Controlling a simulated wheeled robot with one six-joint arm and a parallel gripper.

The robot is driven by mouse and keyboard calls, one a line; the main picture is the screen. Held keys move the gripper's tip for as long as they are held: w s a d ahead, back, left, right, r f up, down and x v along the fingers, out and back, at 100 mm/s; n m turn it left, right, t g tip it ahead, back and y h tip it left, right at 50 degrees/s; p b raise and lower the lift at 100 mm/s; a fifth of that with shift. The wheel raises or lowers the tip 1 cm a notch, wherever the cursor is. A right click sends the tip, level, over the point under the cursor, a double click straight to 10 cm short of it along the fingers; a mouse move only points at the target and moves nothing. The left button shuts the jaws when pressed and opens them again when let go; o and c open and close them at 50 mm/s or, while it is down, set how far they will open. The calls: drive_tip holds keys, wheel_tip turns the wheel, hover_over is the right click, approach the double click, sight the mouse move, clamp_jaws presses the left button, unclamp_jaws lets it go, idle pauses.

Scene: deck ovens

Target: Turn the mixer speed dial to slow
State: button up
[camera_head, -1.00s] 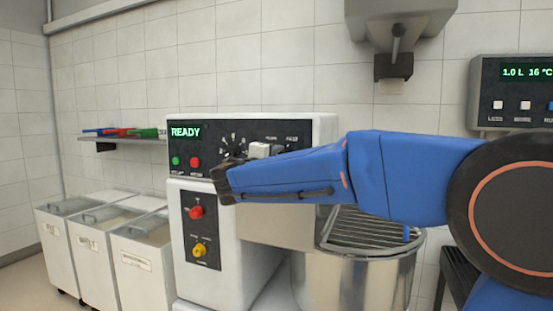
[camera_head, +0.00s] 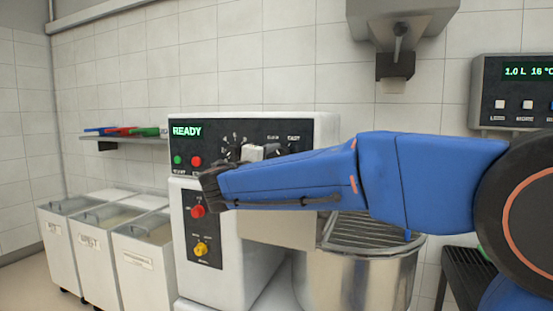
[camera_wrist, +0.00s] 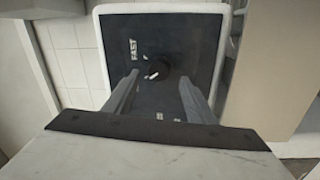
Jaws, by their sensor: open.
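The mixer (camera_head: 230,275) is a white machine with a dark upper control panel (camera_head: 213,147) whose display reads READY in green. In the wrist view, a round black dial (camera_wrist: 161,68) with a white pointer mark sits on the dark panel. The mark points toward the left of that picture, below the sideways word FAST (camera_wrist: 134,49). My gripper (camera_wrist: 158,79) is open, its two grey fingers on either side of the dial; whether they touch it I cannot tell.
A red knob (camera_head: 197,211) and a yellow knob (camera_head: 201,248) sit on the lower panel. The steel bowl (camera_head: 355,280) with its grille guard is at right, below my arm. White bins (camera_head: 147,262) stand at left, under a shelf (camera_head: 128,138).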

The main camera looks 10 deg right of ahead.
drive_tip(key=v, duration=1.3)
drive_tip(key=shift+a, duration=0.1)
drive_tip(key=s+d+f+m+g+y, duration=0.2)
drive_tip(key=s+d+f+g, duration=0.3)
drive_tip(key=d+f, duration=0.45)
drive_tip(key=s+d+f+m+g+y, duration=0.1)
drive_tip(key=s+d+f+g, duration=0.3)
drive_tip(key=s+d+f, duration=0.6)
drive_tip(key=s+a+f+m+g+y, duration=0.1)
drive_tip(key=s+f+m+y, duration=0.4)
drive_tip(key=s+f, duration=0.9)
drive_tip(key=y, duration=0.3)
drive_tip(key=shift+s+a+m, duration=0.3)
drive_tip(key=shift+a+m, duration=0.05)
drive_tip(key=shift+m, duration=0.05)
